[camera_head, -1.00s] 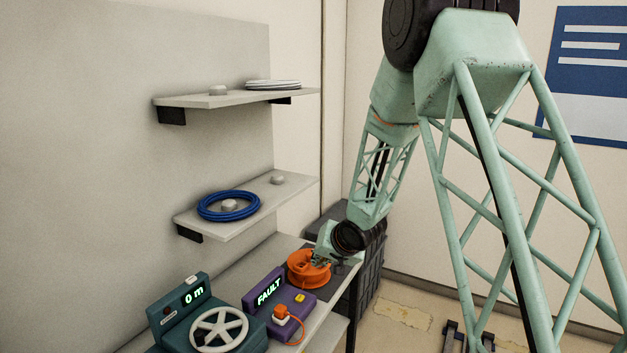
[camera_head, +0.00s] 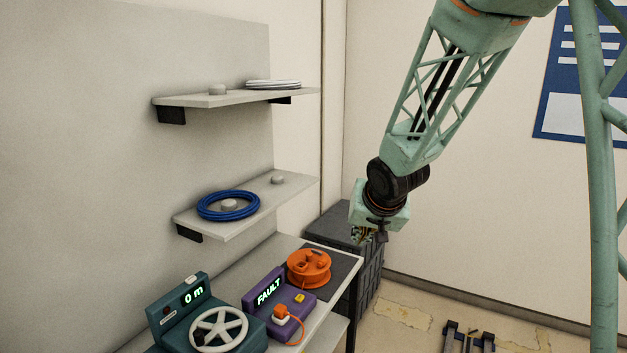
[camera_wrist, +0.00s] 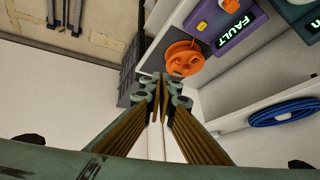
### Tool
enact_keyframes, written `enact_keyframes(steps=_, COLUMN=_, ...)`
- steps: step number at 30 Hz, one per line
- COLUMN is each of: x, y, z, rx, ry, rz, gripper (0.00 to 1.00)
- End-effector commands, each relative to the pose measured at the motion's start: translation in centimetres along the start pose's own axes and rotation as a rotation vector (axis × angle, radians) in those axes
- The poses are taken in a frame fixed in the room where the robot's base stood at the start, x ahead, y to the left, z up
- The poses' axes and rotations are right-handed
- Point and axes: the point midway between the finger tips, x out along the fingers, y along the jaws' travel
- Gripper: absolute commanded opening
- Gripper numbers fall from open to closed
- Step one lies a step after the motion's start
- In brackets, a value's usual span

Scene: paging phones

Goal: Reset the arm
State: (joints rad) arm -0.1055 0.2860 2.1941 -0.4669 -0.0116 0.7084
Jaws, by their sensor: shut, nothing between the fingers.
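My gripper (camera_head: 368,236) hangs in the air to the right of the bench, in front of the dark crate. In the wrist view my gripper (camera_wrist: 160,84) is shut with its fingers together and nothing between them. The orange reel (camera_head: 309,268) lies on the dark mat (camera_head: 340,264) at the bench's far end, apart from the gripper. The reel also shows in the wrist view (camera_wrist: 183,60), beyond the fingertips.
A purple box (camera_head: 265,285) reading FAULT and a teal box (camera_head: 178,308) reading 0 m with a white handwheel stand on the bench. A blue coil (camera_head: 228,206) lies on the lower shelf, a white coil (camera_head: 273,84) on the upper. A dark crate (camera_head: 368,278) stands behind the bench's end.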

Motion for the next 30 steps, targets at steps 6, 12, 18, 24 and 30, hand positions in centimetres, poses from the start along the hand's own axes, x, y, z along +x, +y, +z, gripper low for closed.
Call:
enact_keyframes(steps=6, x=-4.4, y=1.9, z=0.6, rx=-0.011, ry=-0.008, rz=0.040, gripper=0.00)
enact_keyframes(steps=12, x=-8.2, y=3.5, z=1.6, rx=-0.020, ry=-0.022, rz=0.073, gripper=0.00)
enact_keyframes(steps=18, x=-12.0, y=4.9, z=2.9, rx=-0.030, ry=-0.040, rz=0.102, gripper=0.00)
enact_keyframes(steps=24, x=-15.7, y=6.2, z=4.7, rx=-0.040, ry=-0.061, rz=0.125, gripper=0.00)
enact_keyframes(steps=30, x=-19.2, y=7.4, z=6.7, rx=-0.048, ry=-0.084, rz=0.144, gripper=0.00)
